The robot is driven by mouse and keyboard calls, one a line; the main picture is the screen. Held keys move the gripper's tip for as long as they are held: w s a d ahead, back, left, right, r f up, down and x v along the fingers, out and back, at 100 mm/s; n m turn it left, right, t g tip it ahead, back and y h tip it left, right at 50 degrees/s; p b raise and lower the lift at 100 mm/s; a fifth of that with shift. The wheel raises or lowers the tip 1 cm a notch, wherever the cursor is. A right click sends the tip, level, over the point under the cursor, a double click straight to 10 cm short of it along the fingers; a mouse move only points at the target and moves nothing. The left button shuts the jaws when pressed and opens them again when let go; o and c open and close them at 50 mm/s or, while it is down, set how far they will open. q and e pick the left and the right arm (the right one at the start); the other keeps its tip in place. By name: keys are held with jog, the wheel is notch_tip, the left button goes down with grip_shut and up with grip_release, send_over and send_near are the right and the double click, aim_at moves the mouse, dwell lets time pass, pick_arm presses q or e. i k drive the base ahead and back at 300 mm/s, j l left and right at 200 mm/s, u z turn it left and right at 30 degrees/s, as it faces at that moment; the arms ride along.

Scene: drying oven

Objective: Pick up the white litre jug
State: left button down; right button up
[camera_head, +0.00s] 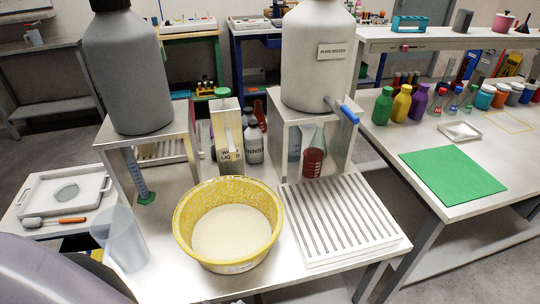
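A translucent, whitish jug (122,240) stands at the left front edge of the metal table, left of the yellow basin; it is the closest match to the white litre jug. Its rim is up, and it looks slightly tilted in this view. I cannot make out a handle or marks on it. Neither gripper is in view. A smooth grey rounded form fills the lower left corner, close to the jug in the picture; I cannot tell whether it is part of my arm.
A yellow basin (267,200) of pale liquid sits right of the jug. A slatted white rack (340,222) lies farther right. Large grey (127,75) and white (317,60) containers stand on metal stands behind. A white tray (35,205) is at left. A green mat (452,175) lies right.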

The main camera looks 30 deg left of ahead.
aim_at(116, 228)
jog(key=u, duration=1.95)
